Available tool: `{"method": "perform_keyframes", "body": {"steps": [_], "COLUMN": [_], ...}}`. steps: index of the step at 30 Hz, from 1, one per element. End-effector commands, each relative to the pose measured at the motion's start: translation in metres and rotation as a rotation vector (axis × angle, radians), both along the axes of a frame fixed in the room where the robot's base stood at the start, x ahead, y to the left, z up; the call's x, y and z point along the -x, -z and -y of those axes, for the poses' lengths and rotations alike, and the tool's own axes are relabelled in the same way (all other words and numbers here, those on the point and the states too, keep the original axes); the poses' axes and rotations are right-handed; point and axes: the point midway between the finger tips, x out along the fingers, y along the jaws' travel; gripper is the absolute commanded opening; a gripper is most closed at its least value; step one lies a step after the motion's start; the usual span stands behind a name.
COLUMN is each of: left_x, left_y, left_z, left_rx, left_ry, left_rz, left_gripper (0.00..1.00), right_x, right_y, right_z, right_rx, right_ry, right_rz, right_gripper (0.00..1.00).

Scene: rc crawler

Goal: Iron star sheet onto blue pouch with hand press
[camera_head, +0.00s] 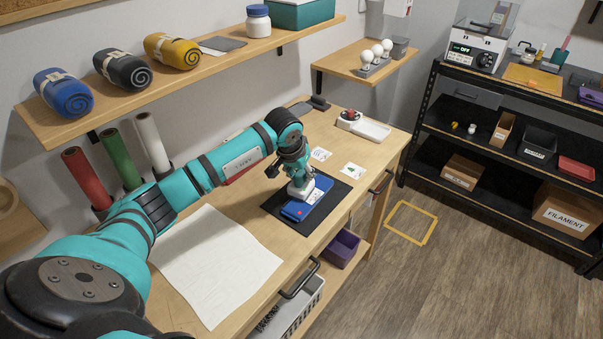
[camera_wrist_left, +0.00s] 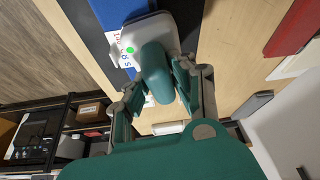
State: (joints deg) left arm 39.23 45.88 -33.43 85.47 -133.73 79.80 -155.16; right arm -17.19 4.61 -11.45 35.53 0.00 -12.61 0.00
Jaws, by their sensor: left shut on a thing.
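The blue pouch (camera_head: 297,210) lies flat on a black mat (camera_head: 338,200) on the wooden bench. My left gripper (camera_head: 296,174) is shut on the teal handle of the hand press (camera_head: 301,189).
A large white paper sheet (camera_head: 215,265) covers the near bench. A white stand with a red-topped item (camera_head: 350,116) is at the back. Red, green and white rolls (camera_head: 117,157) stand at the left wall. A shelf (camera_head: 200,75) with rolled bundles hangs above my arm.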

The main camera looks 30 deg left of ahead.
Motion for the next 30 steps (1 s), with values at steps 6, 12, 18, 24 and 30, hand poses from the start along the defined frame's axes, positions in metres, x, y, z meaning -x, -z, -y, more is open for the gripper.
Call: {"method": "perform_keyframes", "body": {"steps": [6,12,18,24,30], "left_x": [0.002,0.002,0.001,0.000,0.000], "left_y": [0.005,0.004,-0.015,-0.037,-0.058], "left_z": [0.000,0.000,0.000,0.000,0.000], "left_rx": [0.000,0.000,-0.001,-0.001,-0.001], "left_ry": [0.001,0.001,-0.001,0.000,0.000], "left_rz": [-0.010,-0.010,-0.004,0.000,0.001], "left_gripper": [0.00,0.00,0.00,0.00,0.00], "right_x": [0.000,0.000,0.000,0.000,0.000], "right_y": [0.001,0.000,-0.010,-0.021,-0.031], "right_z": [0.000,0.000,0.000,-0.001,-0.001], "right_rx": [0.000,0.000,0.000,-0.001,-0.001], "right_ry": [0.000,0.000,0.000,0.000,0.000], "right_rz": [0.000,0.000,0.000,0.000,0.000], "right_gripper": [0.29,0.29,0.29,0.29,0.29]}}
